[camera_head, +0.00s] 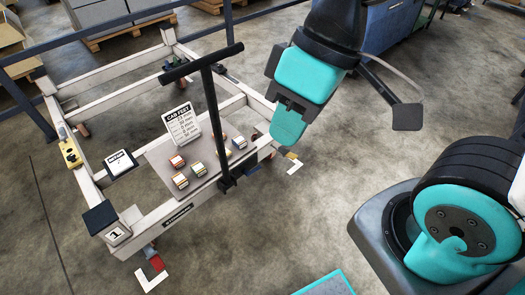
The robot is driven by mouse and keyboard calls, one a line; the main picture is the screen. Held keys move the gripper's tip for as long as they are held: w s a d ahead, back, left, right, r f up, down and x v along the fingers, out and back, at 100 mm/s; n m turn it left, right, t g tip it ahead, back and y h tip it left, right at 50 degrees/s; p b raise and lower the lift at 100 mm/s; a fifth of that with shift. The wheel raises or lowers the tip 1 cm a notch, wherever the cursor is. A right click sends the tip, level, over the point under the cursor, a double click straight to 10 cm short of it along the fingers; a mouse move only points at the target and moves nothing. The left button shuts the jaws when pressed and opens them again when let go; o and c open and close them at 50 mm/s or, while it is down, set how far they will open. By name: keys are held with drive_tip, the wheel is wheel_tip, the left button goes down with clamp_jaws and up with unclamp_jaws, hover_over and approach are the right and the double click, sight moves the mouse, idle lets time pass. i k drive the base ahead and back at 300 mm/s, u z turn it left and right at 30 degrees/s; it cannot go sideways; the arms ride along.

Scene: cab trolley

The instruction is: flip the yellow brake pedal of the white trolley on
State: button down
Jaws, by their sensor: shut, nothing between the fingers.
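The white trolley (140,222) stands on the floor at the left, a pale open frame on casters with a black T-shaped handle (208,70). The yellow brake pedal (292,155) is a small patch low at the trolley's right corner, near a white floor mark. It is too small to tell whether it is up or pressed. My gripper (287,138), teal with dark parts, points down above and close to the pedal in the picture. It is shut and empty. I cannot tell whether it touches the pedal.
A red pedal (156,263) is at the trolley's front caster. A grey shelf (158,152) on the trolley carries small boxes and a sign (181,124). A yellow control box (70,153) hangs at the left. A blue cabinet (395,30) stands behind.

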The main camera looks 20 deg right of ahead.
sight(290, 155)
drive_tip(key=u, duration=0.05)
drive_tip(key=i, duration=1.35)
drive_tip(key=z, duration=0.7)
